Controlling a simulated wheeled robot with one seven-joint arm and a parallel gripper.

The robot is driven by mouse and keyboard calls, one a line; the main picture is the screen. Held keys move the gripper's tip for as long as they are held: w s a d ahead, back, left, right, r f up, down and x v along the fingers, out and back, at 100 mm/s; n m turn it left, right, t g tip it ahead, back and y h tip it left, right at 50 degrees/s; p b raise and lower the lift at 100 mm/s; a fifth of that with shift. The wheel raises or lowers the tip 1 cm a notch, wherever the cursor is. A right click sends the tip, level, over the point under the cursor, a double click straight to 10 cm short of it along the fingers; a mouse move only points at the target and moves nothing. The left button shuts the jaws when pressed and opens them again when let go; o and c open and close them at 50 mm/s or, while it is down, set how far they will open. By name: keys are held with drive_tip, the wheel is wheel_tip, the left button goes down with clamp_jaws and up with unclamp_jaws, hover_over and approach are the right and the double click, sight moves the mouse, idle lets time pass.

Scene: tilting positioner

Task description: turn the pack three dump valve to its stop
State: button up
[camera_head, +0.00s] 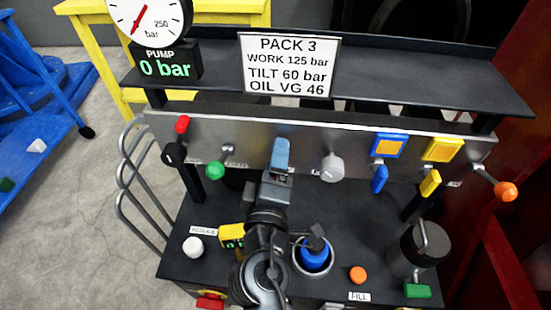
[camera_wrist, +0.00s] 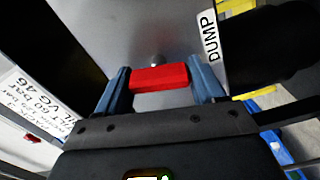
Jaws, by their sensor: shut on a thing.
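The dump valve's red handle (camera_wrist: 160,78) shows in the wrist view as a short block in front of the metal panel. A white DUMP label (camera_wrist: 209,37) is beside it. My gripper (camera_wrist: 159,84) has its blue fingers on either end of the red handle and is shut on it. In the head view my gripper (camera_head: 279,160) is up against the middle of the panel (camera_head: 247,139), and the gripper and arm hide the handle there. The PACK 3 sign (camera_head: 289,65) stands above. The pump display (camera_head: 166,68) reads 0 bar.
Close by on the panel are a green knob (camera_head: 215,170) to the left and a grey knob (camera_head: 332,167) to the right. Farther right are blue and yellow switches and an orange-tipped lever (camera_head: 505,191). A blue-capped filler (camera_head: 314,257) stands on the deck beside my arm.

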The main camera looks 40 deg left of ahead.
drive_tip(key=shift+n+p, duration=0.35)
drive_tip(key=shift+n, duration=0.85)
drive_tip(key=shift+f+n, duration=0.1)
drive_tip(key=shift+n, duration=0.2)
drive_tip(key=o, duration=1)
drive_tip(key=shift+c, duration=0.2)
drive_tip(key=shift+s, duration=0.1)
drive_tip(key=v, duration=0.7)
drive_tip(key=shift+s+d, duration=0.2)
drive_tip(key=shift+s, duration=0.05)
drive_tip(key=shift+d, duration=0.1)
